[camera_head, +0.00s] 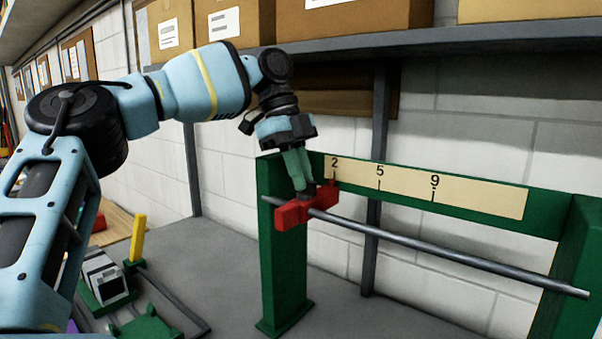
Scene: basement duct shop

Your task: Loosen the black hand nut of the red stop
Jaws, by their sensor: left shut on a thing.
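The red stop (292,214) sits on a grey metal rod (440,252) near the rod's left end, in front of the green left post (282,270). It is close to the mark 2 on the cream scale (470,192). The black hand nut (307,191) is on top of the stop, mostly hidden by my fingers. My left gripper (303,182) points down from above, with its green fingers shut on the nut. My right gripper is not in view.
A shelf (430,42) with cardboard boxes (345,18) runs above at the back. A green fixture with a yellow upright (138,238) stands at the lower left. The rod is clear to the right of the stop.

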